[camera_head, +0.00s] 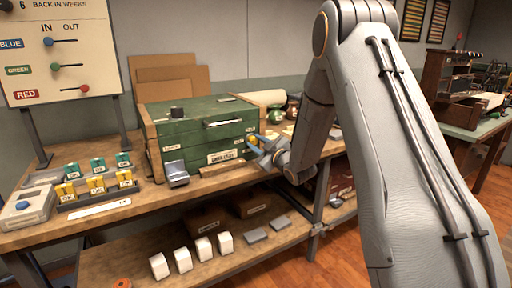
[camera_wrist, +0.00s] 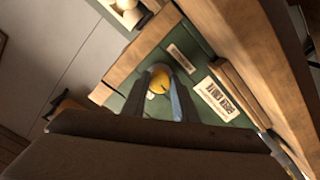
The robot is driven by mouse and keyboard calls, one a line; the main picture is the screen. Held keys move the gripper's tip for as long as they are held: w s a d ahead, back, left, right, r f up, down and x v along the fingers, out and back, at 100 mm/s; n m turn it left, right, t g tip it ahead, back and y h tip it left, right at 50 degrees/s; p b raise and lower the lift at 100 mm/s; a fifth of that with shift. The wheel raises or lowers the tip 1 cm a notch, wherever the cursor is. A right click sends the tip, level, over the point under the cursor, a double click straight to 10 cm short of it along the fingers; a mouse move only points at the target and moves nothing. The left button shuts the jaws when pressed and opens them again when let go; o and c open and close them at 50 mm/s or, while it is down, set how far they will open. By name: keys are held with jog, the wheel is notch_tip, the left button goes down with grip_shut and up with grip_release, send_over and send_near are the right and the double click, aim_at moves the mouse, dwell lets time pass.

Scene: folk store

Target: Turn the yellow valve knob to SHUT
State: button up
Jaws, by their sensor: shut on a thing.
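The yellow valve knob (camera_wrist: 159,80) is on the green front panel of a wooden-framed box (camera_head: 200,133). In the head view the knob (camera_head: 253,138) shows at the box's right end, partly covered by my gripper (camera_head: 262,147). In the wrist view my gripper (camera_wrist: 160,88) has one finger on each side of the knob and is shut on it. A dark pointer line shows on the knob's face. A white label (camera_wrist: 216,100) with print too small to read is right of the knob. A smaller tag (camera_wrist: 181,59) is above it. I cannot read a SHUT mark.
The box stands on a wooden bench (camera_head: 150,204). Yellow and green tagged blocks (camera_head: 96,184) and a grey device with a blue button (camera_head: 27,207) are at left. A sign board (camera_head: 62,50) stands behind. White blocks (camera_head: 183,260) are on the lower shelf.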

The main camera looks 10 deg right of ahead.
jog(key=shift+n+b, duration=0.35)
jog(key=shift+n, duration=0.35)
jog(key=o, duration=1.1)
jog(key=shift+c, duration=0.2)
jog(key=shift+s, duration=0.1)
jog(key=v, duration=0.7)
jog(key=shift+s+b, duration=0.3)
jog(key=shift+d, duration=0.15)
